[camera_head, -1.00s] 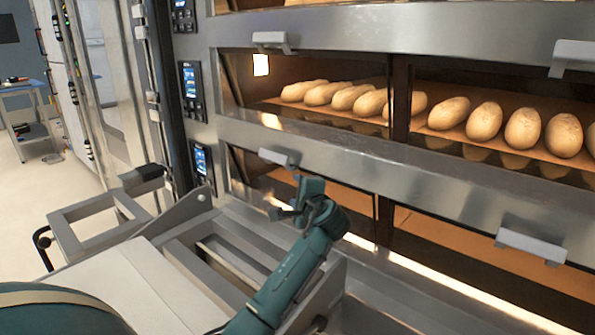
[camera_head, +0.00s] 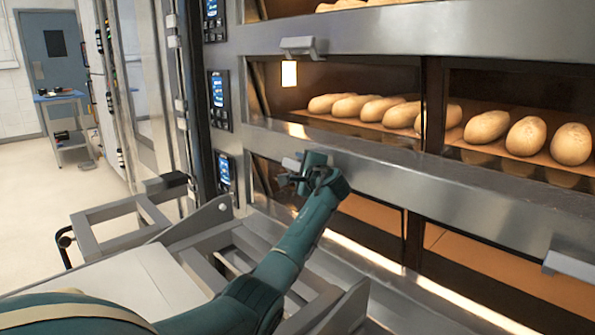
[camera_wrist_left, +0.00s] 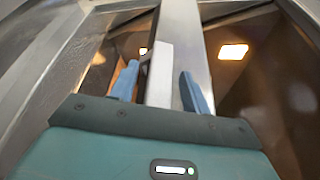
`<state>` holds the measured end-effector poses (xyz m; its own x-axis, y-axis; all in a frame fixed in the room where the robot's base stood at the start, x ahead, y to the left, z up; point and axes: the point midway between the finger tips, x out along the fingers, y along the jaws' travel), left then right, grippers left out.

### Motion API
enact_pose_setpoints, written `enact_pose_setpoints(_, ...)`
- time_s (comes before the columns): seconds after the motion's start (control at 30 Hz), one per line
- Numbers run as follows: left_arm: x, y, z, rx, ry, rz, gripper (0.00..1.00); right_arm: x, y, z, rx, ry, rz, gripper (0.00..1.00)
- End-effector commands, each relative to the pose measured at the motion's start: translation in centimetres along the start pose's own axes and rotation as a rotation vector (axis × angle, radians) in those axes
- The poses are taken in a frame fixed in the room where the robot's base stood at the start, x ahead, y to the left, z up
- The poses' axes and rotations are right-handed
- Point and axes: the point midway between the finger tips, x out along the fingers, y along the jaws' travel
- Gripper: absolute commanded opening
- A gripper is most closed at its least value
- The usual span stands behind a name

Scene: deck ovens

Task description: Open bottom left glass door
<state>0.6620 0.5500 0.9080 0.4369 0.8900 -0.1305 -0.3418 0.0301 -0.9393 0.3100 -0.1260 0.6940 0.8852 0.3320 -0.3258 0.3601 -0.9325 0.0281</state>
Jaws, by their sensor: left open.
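The bottom left glass door (camera_head: 375,214) is closed below the middle metal rail of the oven, with a dark, empty-looking deck behind it. Its handle (camera_head: 291,163) is a small pale metal grip near the rail's left end, partly hidden by my gripper. My left gripper (camera_head: 306,178) is open right at this handle. In the left wrist view the two blue fingertips (camera_wrist_left: 160,88) stand apart on either side of the pale handle (camera_wrist_left: 160,70), with visible gaps. Whether a finger touches it I cannot tell. My right gripper is not in view.
A metal trolley frame (camera_head: 130,213) stands close in front of the oven, below my left arm. The deck above holds several loaves (camera_head: 363,107). Control panels (camera_head: 219,100) line the oven's left side. Open floor and a blue table (camera_head: 60,97) lie at far left.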

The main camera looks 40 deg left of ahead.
Motion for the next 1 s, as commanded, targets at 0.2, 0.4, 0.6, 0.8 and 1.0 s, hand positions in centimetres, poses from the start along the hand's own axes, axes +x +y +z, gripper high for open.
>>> enact_pose_setpoints(0.2, 0.99, 0.03, 0.05, -0.001, 0.000, 0.001, 0.47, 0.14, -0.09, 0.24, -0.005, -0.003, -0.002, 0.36)
enact_pose_setpoints(0.4, 1.01, 0.01, 0.04, -0.001, 0.000, 0.000, 0.47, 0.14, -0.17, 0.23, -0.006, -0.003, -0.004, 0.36)
enact_pose_setpoints(0.6, 0.99, 0.02, 0.04, -0.001, 0.000, 0.000, 0.34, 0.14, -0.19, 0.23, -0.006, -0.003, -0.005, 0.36)
enact_pose_setpoints(0.8, 0.97, 0.02, 0.03, -0.001, 0.001, 0.000, 0.18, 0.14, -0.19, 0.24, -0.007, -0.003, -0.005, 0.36)
enact_pose_setpoints(1.0, 0.96, 0.02, 0.02, -0.001, 0.001, 0.000, 0.01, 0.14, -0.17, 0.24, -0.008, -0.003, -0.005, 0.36)
